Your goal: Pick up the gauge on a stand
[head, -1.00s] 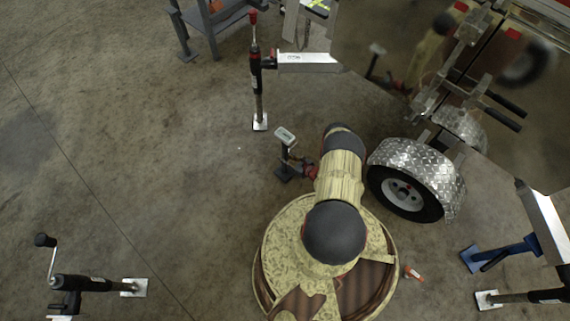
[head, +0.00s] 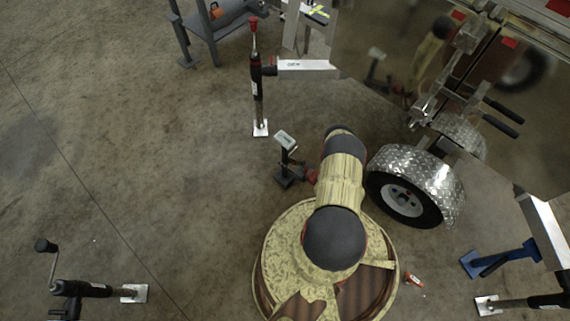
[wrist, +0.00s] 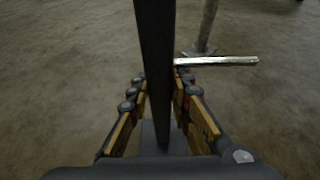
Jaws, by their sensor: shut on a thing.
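The gauge on a stand (head: 285,140) has a small pale display on a dark post with a dark base, just left of my arm's end in the head view. My gripper (head: 304,172) is at the lower part of its post, partly hidden by my arm. In the wrist view the dark post (wrist: 154,40) runs between the two fingers of my gripper (wrist: 158,92), which is shut on it. The stand's base is low between the fingers. I cannot tell whether the base touches the floor.
A trailer jack (head: 257,90) stands behind the gauge. A trailer wheel (head: 402,198) under a diamond-plate fender is to the right of my arm. A blue jack stand (head: 500,255) is at the lower right. Concrete floor (head: 160,160) is open to the left.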

